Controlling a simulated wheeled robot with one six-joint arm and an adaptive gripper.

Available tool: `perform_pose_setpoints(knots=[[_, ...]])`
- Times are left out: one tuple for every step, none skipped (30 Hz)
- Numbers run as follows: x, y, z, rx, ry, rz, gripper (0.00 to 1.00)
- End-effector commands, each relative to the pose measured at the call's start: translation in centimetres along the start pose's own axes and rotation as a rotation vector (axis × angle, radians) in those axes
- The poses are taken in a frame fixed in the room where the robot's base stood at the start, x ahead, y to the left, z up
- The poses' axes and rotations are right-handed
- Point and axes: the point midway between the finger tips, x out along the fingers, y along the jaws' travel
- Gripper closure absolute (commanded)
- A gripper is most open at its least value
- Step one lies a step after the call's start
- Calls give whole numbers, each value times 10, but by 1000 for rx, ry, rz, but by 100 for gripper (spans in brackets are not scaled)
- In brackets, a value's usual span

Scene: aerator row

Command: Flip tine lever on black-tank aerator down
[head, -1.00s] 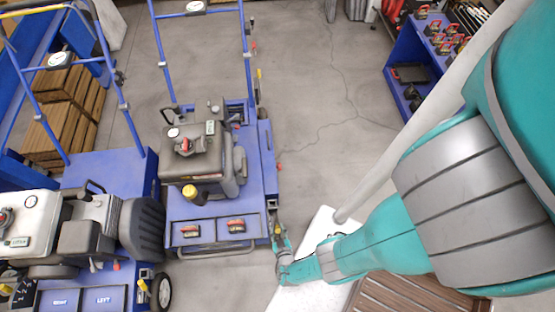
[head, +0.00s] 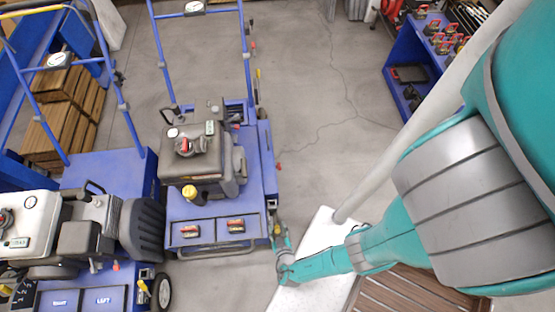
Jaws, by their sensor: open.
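The black-tank aerator (head: 193,158) stands at the centre left in the head view, a blue machine with a dark grey engine tank, a red cap and a tall blue handle. My gripper (head: 274,216) is at the front right corner of its blue deck, close against its right side. The gripper is small here; it is open, and nothing shows held in it. A small yellow part (head: 277,229) shows at the gripper. I cannot make out the tine lever for certain; a red-tipped piece (head: 278,167) sticks out on the aerator's right side, behind the gripper.
A white-tank aerator (head: 34,222) stands close on the left, with wooden crates (head: 66,112) behind it. A blue shelf (head: 412,62) with red-and-black items is at the upper right. A slatted brown surface (head: 390,290) lies below my arm. The concrete floor (head: 315,90) between is clear.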

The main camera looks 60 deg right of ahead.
Motion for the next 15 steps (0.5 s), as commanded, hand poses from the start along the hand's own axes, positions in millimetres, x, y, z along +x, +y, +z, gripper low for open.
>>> perform_pose_setpoints(knots=[[-2, 1, -4, 2, 1, -1, 50], [-4, 2, -7, 2, 1, -1, 50], [-6, 2, -10, 1, 1, -1, 50], [-7, 2, -12, 2, 0, -1, 50], [-9, 3, -15, 1, -1, -1, 50], [-11, 3, -18, 2, -1, -1, 50], [-12, 3, -21, 2, -1, -1, 50], [-14, 4, -24, 1, 0, -1, 50], [-16, 4, -28, 2, 0, -1, 50], [-18, 4, -31, 1, 0, -1, 50], [-20, 5, -34, 1, 0, -1, 50], [-22, 5, -37, 1, -1, -1, 50], [-23, 5, -40, 1, -2, -1, 50], [-25, 5, -42, 1, -1, -1, 50], [-27, 6, -46, 1, -1, -1, 50]])
